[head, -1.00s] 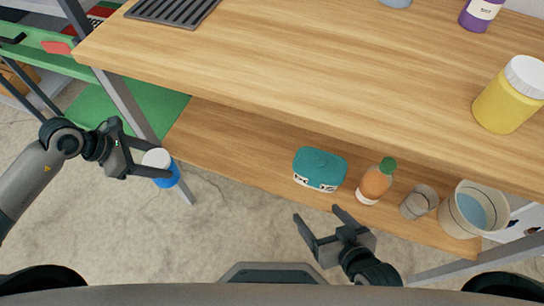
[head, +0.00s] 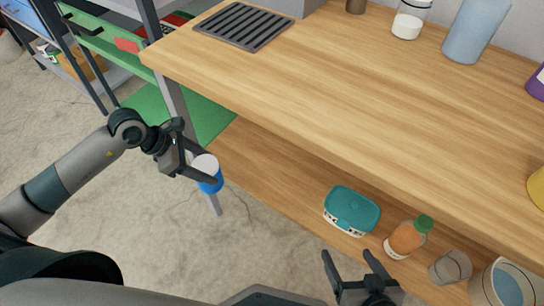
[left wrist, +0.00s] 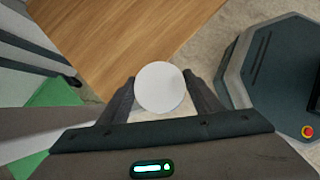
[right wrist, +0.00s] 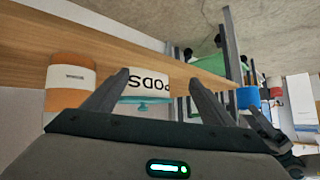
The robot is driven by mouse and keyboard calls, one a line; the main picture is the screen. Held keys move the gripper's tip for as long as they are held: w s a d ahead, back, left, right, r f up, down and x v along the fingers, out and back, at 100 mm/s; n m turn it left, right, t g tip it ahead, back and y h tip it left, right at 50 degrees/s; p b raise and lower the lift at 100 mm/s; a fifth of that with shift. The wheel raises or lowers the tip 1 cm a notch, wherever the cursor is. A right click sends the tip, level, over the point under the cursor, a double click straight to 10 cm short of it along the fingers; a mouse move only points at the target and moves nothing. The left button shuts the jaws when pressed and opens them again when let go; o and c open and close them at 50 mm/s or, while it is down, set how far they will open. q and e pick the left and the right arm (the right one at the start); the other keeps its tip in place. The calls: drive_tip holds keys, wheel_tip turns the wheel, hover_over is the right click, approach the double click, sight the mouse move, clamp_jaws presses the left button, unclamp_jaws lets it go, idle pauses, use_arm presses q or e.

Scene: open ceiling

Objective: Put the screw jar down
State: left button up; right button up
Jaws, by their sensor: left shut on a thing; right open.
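The screw jar (head: 209,176) is a small blue jar with a white lid. My left gripper (head: 196,175) is shut on it and holds it upright in the air, left of the workbench's front edge. In the left wrist view the round white lid (left wrist: 160,87) sits between the two fingers. The jar (right wrist: 248,97) also shows in the right wrist view. My right gripper (head: 350,272) is open and empty, in front of the lower shelf. The wooden bench top (head: 330,110) has wide bare areas.
The lower shelf (head: 270,180) holds a teal box (head: 352,209), an orange bottle (head: 406,238), a clear cup (head: 450,267) and a bucket (head: 507,285). A black grate (head: 243,26), a white-based jar (head: 408,22) and a blue-grey vase (head: 475,30) stand on the top.

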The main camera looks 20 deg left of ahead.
use_arm(q)
drive_tip(key=w+d, duration=0.6)
drive_tip(key=d, duration=0.4)
drive_tip(key=shift+w+d, duration=0.3)
use_arm(e)
drive_tip(key=shift+s+d+f+g, duration=0.35)
drive_tip(key=shift+s+f+g, duration=0.25)
drive_tip(key=shift+s+f, duration=0.1)
use_arm(q)
drive_tip(key=d, duration=0.1)
drive_tip(key=w+d+f, duration=0.1)
drive_tip(key=w+d, duration=0.1)
drive_tip(key=shift+d+f, duration=0.15)
drive_tip(key=shift+f, duration=0.1)
use_arm(e)
drive_tip(key=shift+w+r, duration=0.15)
